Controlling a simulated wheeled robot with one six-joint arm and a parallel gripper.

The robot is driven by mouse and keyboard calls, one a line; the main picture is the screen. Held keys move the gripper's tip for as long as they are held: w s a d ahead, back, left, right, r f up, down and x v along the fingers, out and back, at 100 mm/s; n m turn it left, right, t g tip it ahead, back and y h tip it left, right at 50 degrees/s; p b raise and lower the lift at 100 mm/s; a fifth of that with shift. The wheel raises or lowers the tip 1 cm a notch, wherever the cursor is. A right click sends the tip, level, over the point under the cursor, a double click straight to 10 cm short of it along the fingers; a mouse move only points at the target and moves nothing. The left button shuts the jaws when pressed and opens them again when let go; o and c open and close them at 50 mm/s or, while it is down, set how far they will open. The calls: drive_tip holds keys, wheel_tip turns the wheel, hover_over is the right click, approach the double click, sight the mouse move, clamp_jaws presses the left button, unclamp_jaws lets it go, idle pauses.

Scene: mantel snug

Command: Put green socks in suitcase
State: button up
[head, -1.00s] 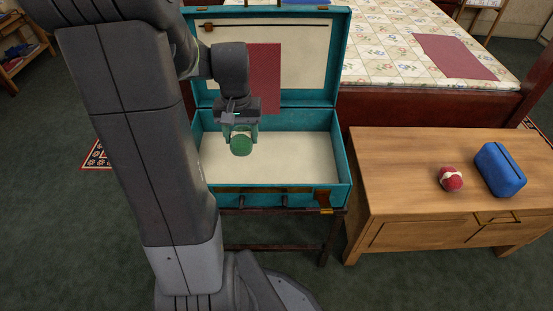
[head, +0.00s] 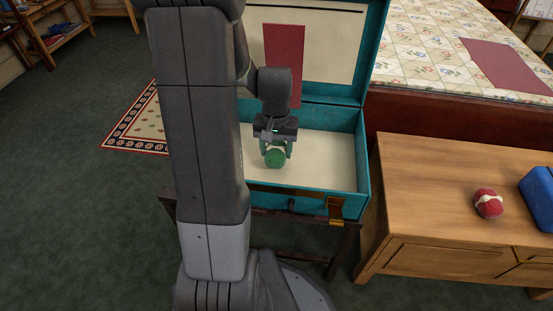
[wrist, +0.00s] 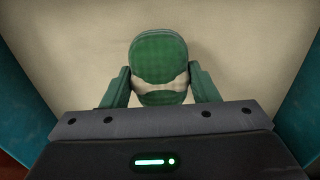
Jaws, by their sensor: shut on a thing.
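The green socks (head: 274,159) are a rolled ball with a pale band, which shows in the wrist view (wrist: 158,60). My gripper (head: 275,150) is shut on them, with one finger on each side. The teal suitcase (head: 365,150) stands open with its lid up and a cream lining. My gripper and the socks are over the suitcase's lower half; the wrist view shows cream lining beneath and teal walls at both sides. I cannot tell whether the socks touch the bottom. My arm hides the suitcase's left part.
The suitcase rests on a dark rack (head: 310,254). At right, a wooden table (head: 430,180) holds a red sock ball (head: 489,203) and a blue pouch (head: 540,195). A bed (head: 430,50) stands behind. Open carpet lies at left.

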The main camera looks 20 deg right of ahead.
sight(276, 148)
drive_tip(key=shift+f+b, duration=0.5)
drive_tip(key=shift+f, duration=1.15)
drive_tip(key=shift+f, duration=0.2)
drive_tip(key=o, duration=1)
wheel_tip(276, 148, up, 12)
drive_tip(key=p, duration=0.4)
drive_tip(key=shift+r, duration=0.25)
